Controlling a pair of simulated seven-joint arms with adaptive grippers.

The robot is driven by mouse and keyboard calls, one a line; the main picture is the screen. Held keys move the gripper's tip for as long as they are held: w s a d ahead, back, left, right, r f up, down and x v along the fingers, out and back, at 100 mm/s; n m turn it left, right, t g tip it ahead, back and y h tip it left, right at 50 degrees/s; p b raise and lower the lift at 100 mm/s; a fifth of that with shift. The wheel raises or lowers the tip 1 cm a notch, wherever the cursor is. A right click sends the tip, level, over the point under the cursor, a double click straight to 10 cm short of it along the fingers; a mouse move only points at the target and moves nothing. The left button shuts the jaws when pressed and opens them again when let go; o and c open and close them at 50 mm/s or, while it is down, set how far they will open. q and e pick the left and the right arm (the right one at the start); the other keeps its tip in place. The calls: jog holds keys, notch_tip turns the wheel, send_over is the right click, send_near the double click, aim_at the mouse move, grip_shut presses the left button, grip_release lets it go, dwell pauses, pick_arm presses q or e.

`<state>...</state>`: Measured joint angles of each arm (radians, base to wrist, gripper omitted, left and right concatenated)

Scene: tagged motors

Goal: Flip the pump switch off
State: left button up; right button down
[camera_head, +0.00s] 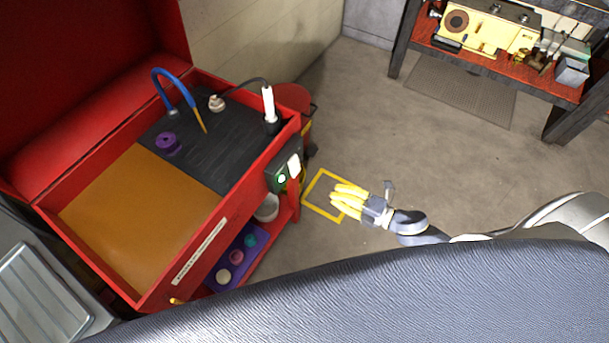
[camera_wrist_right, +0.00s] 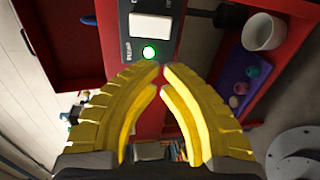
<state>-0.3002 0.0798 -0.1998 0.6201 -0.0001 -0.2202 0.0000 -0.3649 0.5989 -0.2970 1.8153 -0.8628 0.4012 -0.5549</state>
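The pump switch is a white rocker (camera_head: 294,166) on a dark control box (camera_head: 279,178) on the right side of the red parts washer (camera_head: 208,253). A green light (camera_head: 281,179) glows beside it. In the right wrist view, the white rocker (camera_wrist_right: 150,27) is ahead of my fingertips, with the green light (camera_wrist_right: 149,52) just below it. My right gripper (camera_head: 337,193) has yellow fingers and is to the right of the box, apart from it. Its fingertips (camera_wrist_right: 161,68) are together in the wrist view, with nothing between them. My left gripper is not in view.
The washer's red lid is raised. A blue hose (camera_head: 160,80) and a purple part (camera_head: 168,143) are inside its basin. A lower shelf holds a white cup (camera_head: 267,208) and a purple tray (camera_head: 238,257). A workbench (camera_head: 480,55) stands at the upper right; the floor between is mostly clear.

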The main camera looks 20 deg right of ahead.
aim_at(294, 175)
jog(key=x, duration=1.4)
